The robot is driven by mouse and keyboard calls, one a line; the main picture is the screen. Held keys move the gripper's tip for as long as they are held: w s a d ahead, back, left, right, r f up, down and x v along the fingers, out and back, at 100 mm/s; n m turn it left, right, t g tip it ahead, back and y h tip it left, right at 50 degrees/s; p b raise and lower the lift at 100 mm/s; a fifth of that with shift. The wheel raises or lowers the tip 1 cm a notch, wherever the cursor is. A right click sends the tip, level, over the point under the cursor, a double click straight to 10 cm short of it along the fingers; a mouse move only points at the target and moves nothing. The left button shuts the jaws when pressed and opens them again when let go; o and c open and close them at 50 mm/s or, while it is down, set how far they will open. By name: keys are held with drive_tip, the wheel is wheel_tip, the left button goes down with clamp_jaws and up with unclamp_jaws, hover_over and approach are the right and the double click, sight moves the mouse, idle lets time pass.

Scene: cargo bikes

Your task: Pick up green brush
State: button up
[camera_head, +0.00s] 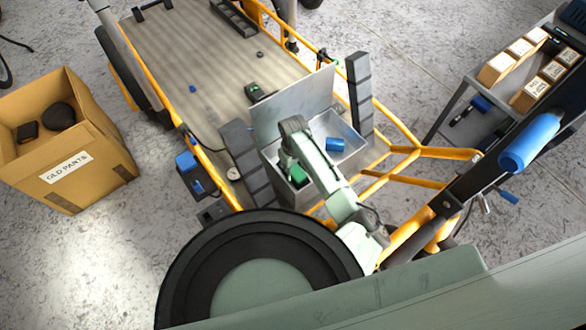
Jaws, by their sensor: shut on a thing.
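An open metal box (345,127) with its lid (290,104) raised stands at the near end of the cargo bike's bed. My arm reaches over the box, and my gripper (290,174) points down inside its left part. It is shut on a green object (298,174), which looks like the green brush. Only a small green patch of it shows; the arm and gripper hide the rest. The fingertips are hard to make out from this view.
A blue item (335,144) lies in the box's right part. Dark block-like strips (360,95) flank the box. The bed's far part is mostly clear.

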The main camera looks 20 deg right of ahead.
sight(293, 167)
drive_tip(key=shift+r, duration=0.15)
wheel_tip(293, 167, up, 7)
drive_tip(key=p, duration=0.6)
drive_tip(key=shift+r, duration=0.1)
wheel_tip(293, 167, up, 10)
drive_tip(key=shift+r, duration=0.25)
drive_tip(key=o, duration=0.6)
drive_tip(key=c, duration=0.4)
drive_tip(key=shift+c, duration=0.2)
